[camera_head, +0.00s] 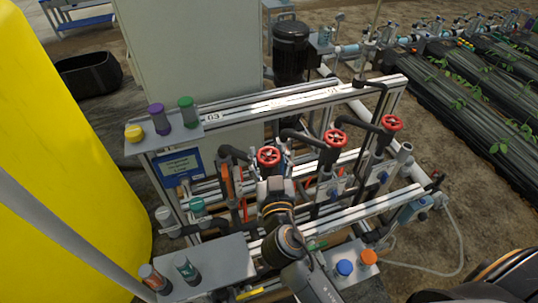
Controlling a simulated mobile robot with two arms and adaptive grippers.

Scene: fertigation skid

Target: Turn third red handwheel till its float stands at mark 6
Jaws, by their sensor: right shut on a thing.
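Three red handwheels stand in a row on the metal skid frame: the left one (268,156), the middle one (335,138) and the right one (391,123). The left one is nearest the label 03 on the rail, so it appears to be the third. My right gripper (271,169) is shut on this left handwheel, reaching it from the near side. The gripper hides part of the wheel's near rim and the valve below. The float and its marks are too small or hidden to read. My left gripper is not in view.
Capped bottles (162,119) stand on the upper left shelf. More bottles (187,269) stand on the lower left plate. Blue and orange caps (345,267) are at the lower right. A yellow tank (60,150) fills the left. Pipes crowd the frame around the wheels.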

